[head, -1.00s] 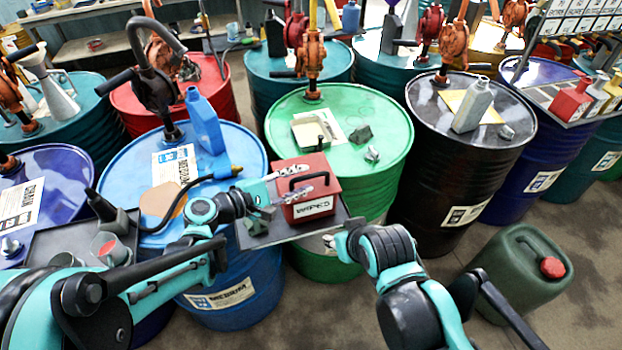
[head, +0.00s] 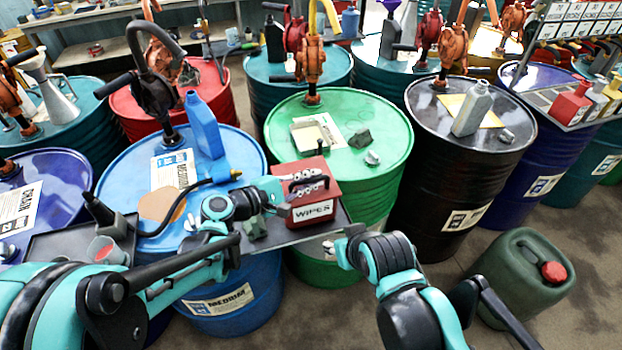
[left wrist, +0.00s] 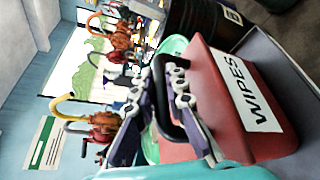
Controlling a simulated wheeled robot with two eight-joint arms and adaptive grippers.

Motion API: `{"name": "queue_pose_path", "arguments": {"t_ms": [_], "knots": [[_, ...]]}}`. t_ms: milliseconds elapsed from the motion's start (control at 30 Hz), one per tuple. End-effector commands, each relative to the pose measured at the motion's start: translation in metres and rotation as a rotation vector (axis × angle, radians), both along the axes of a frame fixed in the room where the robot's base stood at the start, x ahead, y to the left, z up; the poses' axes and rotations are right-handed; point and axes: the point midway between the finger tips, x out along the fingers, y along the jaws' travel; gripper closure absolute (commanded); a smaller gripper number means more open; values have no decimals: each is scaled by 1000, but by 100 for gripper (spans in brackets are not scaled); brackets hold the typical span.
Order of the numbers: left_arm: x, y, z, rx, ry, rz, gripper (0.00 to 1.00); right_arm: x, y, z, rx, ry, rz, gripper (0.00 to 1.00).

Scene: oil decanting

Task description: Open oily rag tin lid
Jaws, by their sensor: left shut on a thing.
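The red tin (head: 318,197) labelled WIPES stands upright on a dark tray (head: 335,222) between the blue and green drums. It fills the right of the left wrist view (left wrist: 226,128). Its black handle (left wrist: 163,100) lies between the fingers of my left gripper (left wrist: 176,98), which is shut on it. I see no clear gap under the lid.
The blue drum (head: 120,190) carries a blue bottle (head: 204,125) and a hose nozzle. The green drum (head: 380,125) holds a pan and small parts. A black drum (head: 425,165) stands to the right. A green jerrycan (head: 520,275) is on the floor at the right.

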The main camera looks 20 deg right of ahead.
Motion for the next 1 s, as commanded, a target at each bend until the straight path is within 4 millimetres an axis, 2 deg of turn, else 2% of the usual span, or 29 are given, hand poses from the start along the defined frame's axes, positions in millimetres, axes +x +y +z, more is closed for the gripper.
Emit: {"name": "queue_pose_path", "arguments": {"t_ms": [267, 467, 700, 1000], "knots": [[4, 0, 13, -4, 75, 1, 100, 0, 0, 12, 0, 0, 0, 60], [14, 1, 31, -9, 215, 1, 100, 0, 0, 30, 0, 0, 0, 60], [32, 1, 53, -16, 438, 1, 100, 0, 0, 52, 0, 0, 0, 60], [62, 2, 74, -26, 724, 1, 100, 0, 0, 70, 0, 0, 0, 60]]}}
